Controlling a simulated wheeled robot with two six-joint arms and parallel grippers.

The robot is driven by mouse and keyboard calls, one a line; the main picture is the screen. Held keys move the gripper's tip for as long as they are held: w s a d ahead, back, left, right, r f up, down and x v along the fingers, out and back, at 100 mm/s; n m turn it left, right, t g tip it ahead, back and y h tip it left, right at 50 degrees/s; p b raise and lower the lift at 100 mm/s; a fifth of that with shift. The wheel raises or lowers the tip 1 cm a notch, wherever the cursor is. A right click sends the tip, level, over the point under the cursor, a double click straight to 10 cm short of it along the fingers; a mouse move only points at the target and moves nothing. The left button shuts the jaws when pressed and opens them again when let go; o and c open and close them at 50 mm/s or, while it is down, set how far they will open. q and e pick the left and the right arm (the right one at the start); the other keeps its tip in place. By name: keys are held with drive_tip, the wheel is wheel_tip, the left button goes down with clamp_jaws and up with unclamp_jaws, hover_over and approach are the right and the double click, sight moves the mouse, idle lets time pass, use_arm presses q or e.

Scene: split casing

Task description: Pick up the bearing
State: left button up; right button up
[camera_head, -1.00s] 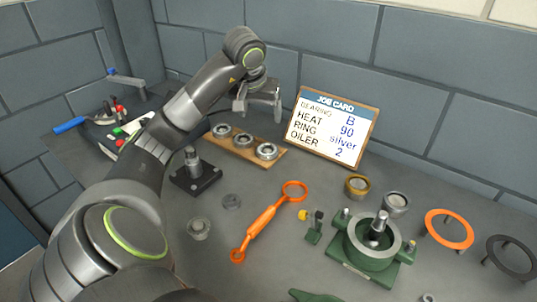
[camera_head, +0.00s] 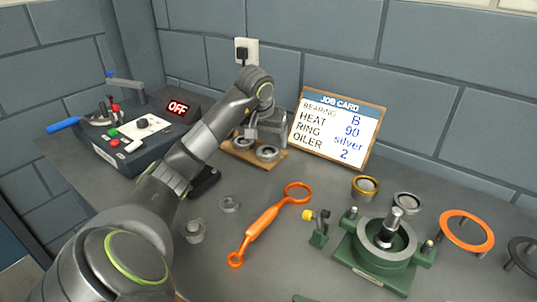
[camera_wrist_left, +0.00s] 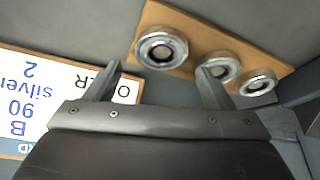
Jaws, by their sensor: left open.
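Three silver ring bearings sit in a row on a wooden board (camera_head: 281,160). The left wrist view shows all three: one bearing (camera_wrist_left: 162,48), a second (camera_wrist_left: 218,68) partly behind a finger, and a third (camera_wrist_left: 258,82). My left gripper (camera_head: 264,135) is open and empty, above the back of the board beside the job card. Its fingers (camera_wrist_left: 159,68) are apart from the bearings. My right gripper is not in view.
The job card (camera_head: 338,124) reads bearing B and stands right of the board. A control box showing OFF (camera_head: 140,135) is at left. An orange tool (camera_head: 265,222), a green housing (camera_head: 383,250) and an orange ring (camera_head: 467,231) lie nearer and right.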

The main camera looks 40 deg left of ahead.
sight(268, 152)
use_arm(q)
drive_tip(key=x, duration=0.4)
drive_tip(key=shift+a+f+p, duration=0.15)
drive_tip(key=shift+f+p, duration=0.15)
drive_tip(key=shift+f, duration=0.15)
drive_tip(key=shift+s, duration=0.1)
drive_tip(key=c, duration=1)
